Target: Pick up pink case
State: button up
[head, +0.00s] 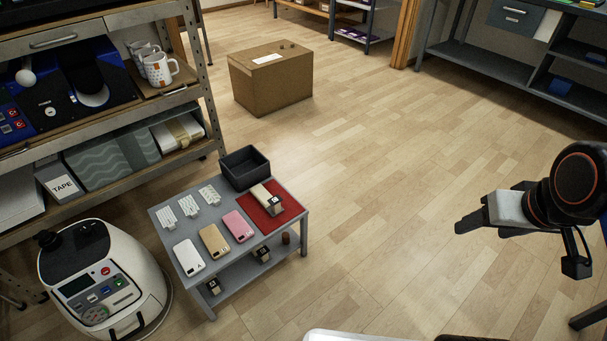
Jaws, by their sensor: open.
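The pink case (238,226) lies flat on the small grey table (161,221) at the lower left of the head view. A tan case (214,241) and a white case (188,256) lie in a row to its left. My gripper (470,222) is at the right of the view, open and empty. It is well apart from the table, over the bare floor, and points left.
A cardboard box (271,80) stands behind. The middle floor is clear.

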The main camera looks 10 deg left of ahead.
aim_at(236, 224)
jog(key=u, duration=1.3)
jog(key=i+j+u, duration=0.1)
jog(key=j, duration=0.2)
jog(key=i+j+u, duration=0.1)
jog(key=j, duration=0.2)
jog(key=i, duration=0.05)
